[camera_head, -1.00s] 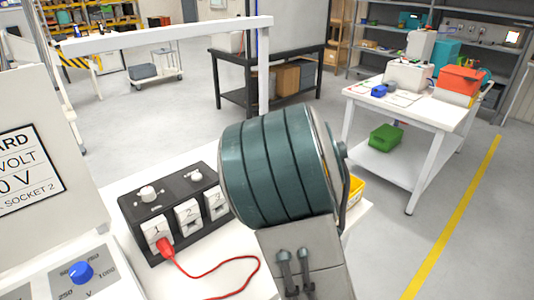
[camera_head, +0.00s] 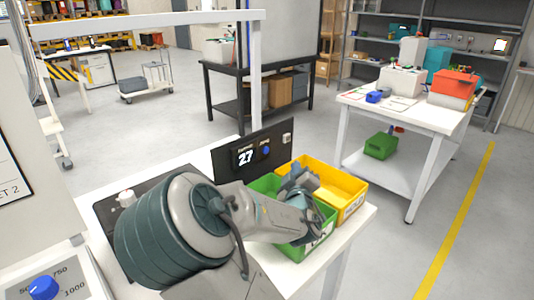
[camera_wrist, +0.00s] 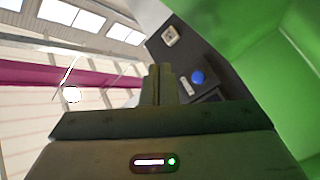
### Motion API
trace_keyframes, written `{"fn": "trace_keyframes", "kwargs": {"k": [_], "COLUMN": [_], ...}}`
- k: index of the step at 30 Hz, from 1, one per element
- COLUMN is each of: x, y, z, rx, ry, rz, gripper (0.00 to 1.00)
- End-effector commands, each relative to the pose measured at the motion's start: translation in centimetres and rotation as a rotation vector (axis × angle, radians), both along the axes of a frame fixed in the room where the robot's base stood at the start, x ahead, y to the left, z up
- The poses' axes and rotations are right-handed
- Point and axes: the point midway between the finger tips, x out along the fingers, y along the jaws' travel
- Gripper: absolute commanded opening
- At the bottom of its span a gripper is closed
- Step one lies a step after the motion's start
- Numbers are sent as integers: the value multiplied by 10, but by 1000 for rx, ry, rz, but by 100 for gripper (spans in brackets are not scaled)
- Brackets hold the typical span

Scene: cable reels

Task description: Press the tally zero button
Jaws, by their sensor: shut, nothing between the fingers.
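The tally panel (camera_head: 228,163) is a dark upright board at the back of the white bench, with a display (camera_head: 245,157) reading 27. A small blue button (camera_head: 266,150) sits right of the display. The button also shows in the wrist view (camera_wrist: 198,77), right of my fingertips. My gripper (camera_wrist: 160,70) is shut and empty, its fingers together and apart from the button in the picture. In the head view my arm reaches right over the green bin, and the fingertips are hard to make out.
A green bin (camera_head: 265,187) and a yellow bin (camera_head: 340,186) stand in front of the panel. A pale square fitting (camera_head: 287,138) is at the panel's right end. A black socket box (camera_head: 103,212) is partly hidden by my arm. A blue knob (camera_head: 41,288) is at lower left.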

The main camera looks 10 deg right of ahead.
Motion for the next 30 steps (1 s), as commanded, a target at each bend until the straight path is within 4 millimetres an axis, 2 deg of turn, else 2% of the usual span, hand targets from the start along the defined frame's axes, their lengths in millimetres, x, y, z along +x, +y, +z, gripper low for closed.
{"fn": "trace_keyframes", "kwargs": {"k": [7, 21, 30], "x": [8, 58, 71], "y": [4, 40, 50], "z": [0, 0, 0], "rx": [0, 0, 0], "ry": [-1, 0, 0], "rz": [-1, -1, -3], "gripper": [0, 0, 0]}}
